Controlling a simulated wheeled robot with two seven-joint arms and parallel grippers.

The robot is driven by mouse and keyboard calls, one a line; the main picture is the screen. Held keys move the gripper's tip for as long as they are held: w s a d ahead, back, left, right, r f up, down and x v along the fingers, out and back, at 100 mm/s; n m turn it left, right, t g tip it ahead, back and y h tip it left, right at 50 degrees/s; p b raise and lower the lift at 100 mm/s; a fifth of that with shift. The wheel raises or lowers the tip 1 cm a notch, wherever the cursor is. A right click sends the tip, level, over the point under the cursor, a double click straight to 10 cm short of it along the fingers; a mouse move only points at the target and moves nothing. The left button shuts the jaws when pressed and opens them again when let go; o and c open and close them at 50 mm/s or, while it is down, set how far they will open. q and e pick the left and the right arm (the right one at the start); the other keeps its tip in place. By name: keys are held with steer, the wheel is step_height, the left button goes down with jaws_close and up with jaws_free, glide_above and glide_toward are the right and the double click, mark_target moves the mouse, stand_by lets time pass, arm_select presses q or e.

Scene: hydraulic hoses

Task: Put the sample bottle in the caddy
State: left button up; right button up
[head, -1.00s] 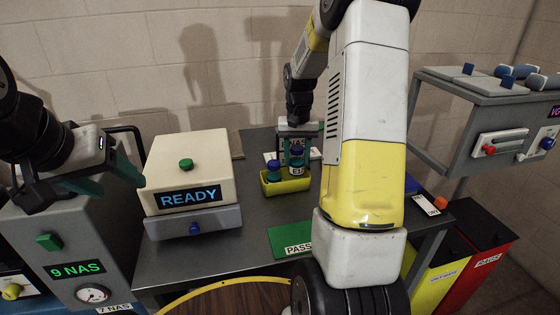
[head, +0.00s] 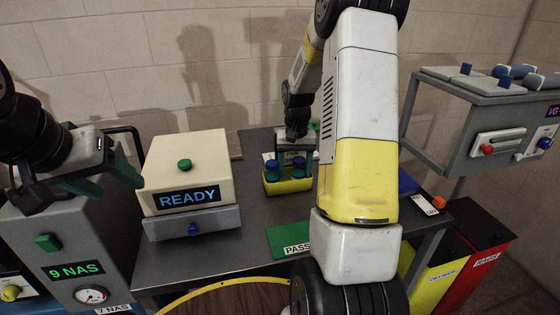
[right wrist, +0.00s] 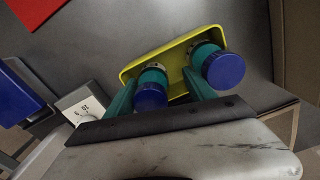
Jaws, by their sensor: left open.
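The yellow caddy (head: 288,187) stands on the grey bench and also shows in the right wrist view (right wrist: 128,76). Two teal bottles with blue caps stand in it, one on the left (head: 272,166) and the sample bottle (head: 298,165) on the right. My right gripper (head: 297,156) is over the caddy with its fingers on either side of the sample bottle. In the right wrist view, a gap shows between the sample bottle (right wrist: 151,92) and one finger, so the jaws look open. The other bottle (right wrist: 222,68) is outside the fingers. My left gripper (head: 98,182) is open and empty at the left.
A cream box reading READY (head: 186,172) stands left of the caddy. A green PASS mat (head: 285,240) lies in front. A grey machine reading 9 NAS (head: 80,250) is at the left. A grey unit (head: 490,130) and yellow and red bins (head: 488,250) are at the right.

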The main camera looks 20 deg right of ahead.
steer(key=shift+r, duration=0.1)
step_height(320, 180, up, 11)
steer(key=shift+r, duration=0.1)
steer(key=shift+s+a+r, duration=0.1)
steer(key=shift+r, duration=0.55)
steer(key=s+a+r+n+t, duration=0.1)
steer(key=s+a+r+t, duration=0.1)
steer(key=s+a, duration=0.2)
steer(key=s+a+r+n+t+y, duration=0.1)
steer(key=s+a+r+t, duration=0.1)
steer(key=s, duration=0.9)
steer(key=s+a+r+n+t+y, duration=0.1)
steer(key=s+a+r+n+t, duration=0.1)
steer(key=s+a+r, duration=0.2)
steer(key=shift+s+a, duration=1.25)
steer(key=shift+s, duration=0.6)
steer(key=shift+r, duration=0.1)
